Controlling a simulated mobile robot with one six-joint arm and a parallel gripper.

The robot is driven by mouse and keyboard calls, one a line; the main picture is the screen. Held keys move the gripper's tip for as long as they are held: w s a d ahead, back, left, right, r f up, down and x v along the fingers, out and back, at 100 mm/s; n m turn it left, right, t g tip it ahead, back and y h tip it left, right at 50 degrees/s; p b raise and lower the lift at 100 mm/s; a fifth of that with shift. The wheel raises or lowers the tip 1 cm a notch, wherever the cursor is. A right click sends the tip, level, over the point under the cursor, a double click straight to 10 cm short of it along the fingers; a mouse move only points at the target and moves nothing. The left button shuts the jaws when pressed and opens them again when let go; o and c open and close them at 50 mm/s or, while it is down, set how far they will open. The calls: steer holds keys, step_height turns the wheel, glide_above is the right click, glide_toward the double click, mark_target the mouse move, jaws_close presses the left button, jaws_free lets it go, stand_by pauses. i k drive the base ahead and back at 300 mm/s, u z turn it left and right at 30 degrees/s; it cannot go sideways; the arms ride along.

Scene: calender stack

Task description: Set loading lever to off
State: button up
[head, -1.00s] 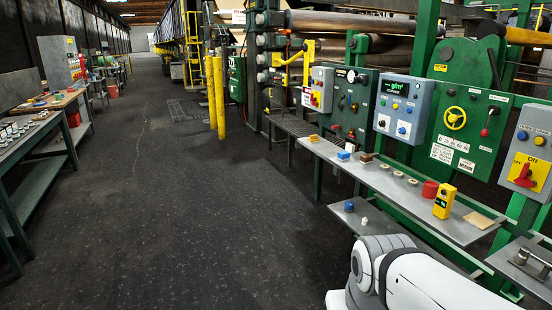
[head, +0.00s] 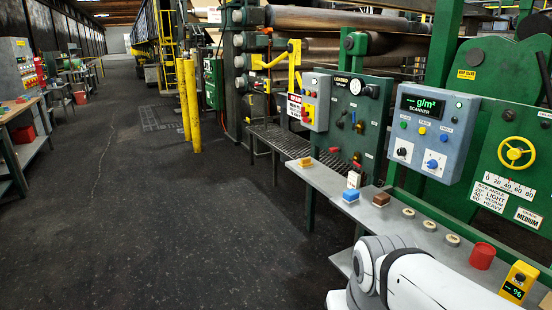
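A dark green panel (head: 347,100) stands right of centre, with a small label (head: 342,80) at its top that seems to read "LOADING". A round gauge (head: 371,91) sits at its upper right. Small dark handles (head: 340,122) show on its face. I cannot tell which is the loading lever or how it is set. My gripper is not in view; only a white and grey part of my arm shows at the bottom right.
A grey scanner box (head: 430,130) hangs right of the panel. Yellow posts (head: 188,100) stand left. The dark floor (head: 180,220) is clear.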

mark_target(344, 113)
steer(key=u, duration=0.05)
steer(key=i, duration=3.05)
steer(key=u, duration=0.1)
